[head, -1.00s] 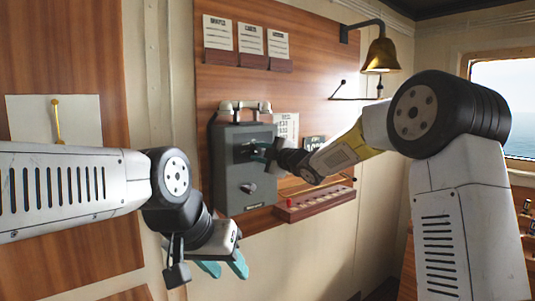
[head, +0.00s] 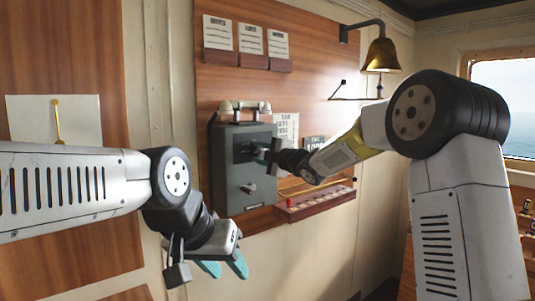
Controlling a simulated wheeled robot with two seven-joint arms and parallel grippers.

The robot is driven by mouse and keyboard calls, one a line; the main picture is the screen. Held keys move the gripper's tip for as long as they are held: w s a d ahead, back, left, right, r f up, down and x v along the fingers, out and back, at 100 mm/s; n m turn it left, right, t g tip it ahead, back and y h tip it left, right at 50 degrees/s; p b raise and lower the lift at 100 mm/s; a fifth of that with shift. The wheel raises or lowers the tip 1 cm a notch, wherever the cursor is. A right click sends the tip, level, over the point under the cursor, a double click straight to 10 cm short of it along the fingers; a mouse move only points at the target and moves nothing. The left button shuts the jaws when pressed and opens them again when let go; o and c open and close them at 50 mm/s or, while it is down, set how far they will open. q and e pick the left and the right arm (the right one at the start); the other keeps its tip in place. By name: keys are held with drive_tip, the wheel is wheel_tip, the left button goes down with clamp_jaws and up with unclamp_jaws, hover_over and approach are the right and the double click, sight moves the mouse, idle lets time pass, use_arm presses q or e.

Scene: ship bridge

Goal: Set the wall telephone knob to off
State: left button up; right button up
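The wall telephone (head: 230,168) is a dark grey box on the wooden wall panel, with its handset (head: 245,107) resting across the top. A lower knob (head: 248,188) shows on its front face. An upper dark fitting (head: 243,149) is partly hidden by my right gripper (head: 262,150). That gripper is at the upper right of the phone's front; whether it touches or grips the fitting is too small to tell. My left gripper (head: 223,269) hangs below and left of the phone, its teal fingers apart and empty.
A brass bell (head: 380,55) hangs at the upper right. A small wooden rack (head: 315,204) with a red item sits right of the phone, below a posted card (head: 286,128). Three paper holders (head: 249,42) are above. A window (head: 503,105) is at far right.

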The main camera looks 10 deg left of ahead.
drive_tip(key=shift+o, duration=1.1)
drive_tip(key=v, duration=0.7)
drive_tip(key=shift+s+d, duration=0.3)
drive_tip(key=shift+d, duration=0.05)
drive_tip(key=shift+r, duration=0.1)
drive_tip(key=s+d+f+m+h, duration=0.1)
drive_tip(key=s+d+m+h, duration=0.4)
drive_tip(key=d+m, duration=0.3)
drive_tip(key=s+d+f+m+h, duration=0.2)
drive_tip(key=s+d+m+h, duration=0.35)
drive_tip(key=d, duration=0.55)
drive_tip(key=s+d+f+m+g, duration=0.2)
drive_tip(key=s+f+m, duration=0.3)
drive_tip(key=s, duration=0.6)
drive_tip(key=s+d+f+m+g, duration=0.2)
drive_tip(key=s+f+m+g, duration=0.2)
drive_tip(key=s, duration=0.8)
wheel_tip(320, 180, down, 2)
drive_tip(key=shift+s+d+f+m+g, duration=0.1)
drive_tip(key=shift+s+d+m+g, duration=0.2)
drive_tip(key=shift+m, duration=0.45)
drive_tip(key=shift+a, duration=0.1)
